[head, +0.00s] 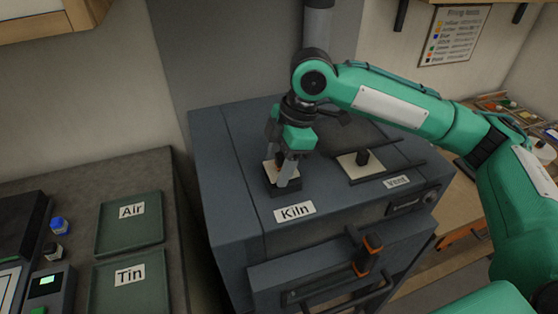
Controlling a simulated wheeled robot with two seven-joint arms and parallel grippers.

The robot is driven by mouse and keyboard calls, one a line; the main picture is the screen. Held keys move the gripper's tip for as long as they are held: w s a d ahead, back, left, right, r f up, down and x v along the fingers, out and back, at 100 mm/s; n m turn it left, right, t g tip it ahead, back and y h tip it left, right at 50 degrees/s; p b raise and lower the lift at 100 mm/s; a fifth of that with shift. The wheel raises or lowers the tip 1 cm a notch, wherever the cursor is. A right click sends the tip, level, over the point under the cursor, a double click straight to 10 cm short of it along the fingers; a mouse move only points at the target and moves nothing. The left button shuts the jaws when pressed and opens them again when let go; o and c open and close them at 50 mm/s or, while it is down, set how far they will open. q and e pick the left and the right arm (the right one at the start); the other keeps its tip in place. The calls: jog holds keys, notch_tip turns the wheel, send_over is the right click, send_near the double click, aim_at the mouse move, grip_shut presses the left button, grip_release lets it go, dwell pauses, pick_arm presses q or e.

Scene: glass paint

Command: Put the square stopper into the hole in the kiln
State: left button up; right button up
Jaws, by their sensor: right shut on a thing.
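My right gripper (283,175) points down over the left part of the kiln's (225,175) top, just behind the "Kiln" label (295,211). It is shut on the square stopper (268,174), whose pale edge shows beside the fingers. The fingers hide most of the stopper. A dark square rim (285,190) shows right below it; I cannot tell whether the stopper is in the hole or just above it. My left gripper is not in view.
A pale square plate with a dark knob (348,164) sits by the "Vent" label (397,182), between dark rails. Green trays marked "Air" (153,233) and "Tin" (153,292) lie on the left counter, beside small bottles (55,252). The kiln's front handle (368,254) juts forward.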

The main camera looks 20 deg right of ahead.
jog(key=shift+f, duration=0.35)
